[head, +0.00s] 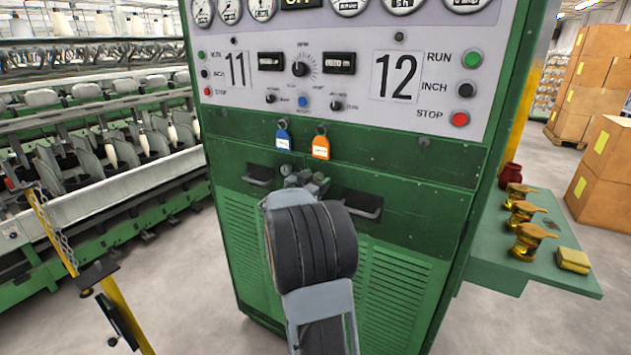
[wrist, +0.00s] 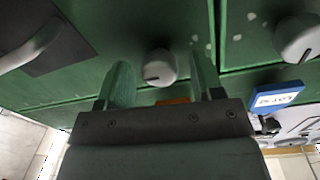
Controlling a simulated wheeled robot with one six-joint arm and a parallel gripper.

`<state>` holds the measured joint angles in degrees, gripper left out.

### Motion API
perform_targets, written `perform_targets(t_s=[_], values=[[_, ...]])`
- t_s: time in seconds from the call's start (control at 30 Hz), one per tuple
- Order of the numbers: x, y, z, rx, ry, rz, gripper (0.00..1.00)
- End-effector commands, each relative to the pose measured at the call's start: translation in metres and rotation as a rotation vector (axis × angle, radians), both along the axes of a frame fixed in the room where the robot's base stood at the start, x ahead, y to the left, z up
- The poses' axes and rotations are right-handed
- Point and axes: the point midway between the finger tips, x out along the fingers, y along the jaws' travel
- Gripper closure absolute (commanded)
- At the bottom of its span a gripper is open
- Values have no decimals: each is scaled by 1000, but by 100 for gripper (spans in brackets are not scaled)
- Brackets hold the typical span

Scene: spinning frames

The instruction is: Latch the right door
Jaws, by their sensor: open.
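The green cabinet's right door (head: 395,235) looks shut in its frame, with a dark pull handle (head: 362,205) near its top. In the wrist view, a round grey latch knob (wrist: 160,65) with a dark mark sits by this door's top edge. My gripper (wrist: 163,80) is open, one finger on either side of the knob; I cannot tell whether they touch it.
A second knob (wrist: 297,40) and a blue tag (head: 283,138) belong to the left side. The control panel (head: 330,70) is above. A side shelf (head: 540,270) with brass parts juts out right. A yellow post (head: 110,290) with chain stands left.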

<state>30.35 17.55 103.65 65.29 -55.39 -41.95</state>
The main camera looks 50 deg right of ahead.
Motion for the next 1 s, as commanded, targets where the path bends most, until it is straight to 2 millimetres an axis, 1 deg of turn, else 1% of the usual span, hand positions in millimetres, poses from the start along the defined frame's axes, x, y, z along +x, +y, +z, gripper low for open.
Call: perform_targets(t_s=[0.03, 0.07, 0.63, 0.87, 1.0], values=[[0, 0, 0, 0, 0, 0, 42], [0, 0, 0, 0, 0, 0, 45], [0, 0, 0, 0, 0, -1, 100], [0, 0, 1, -1, 8, -1, 100], [0, 0, 3, -11, 47, -2, 100]])
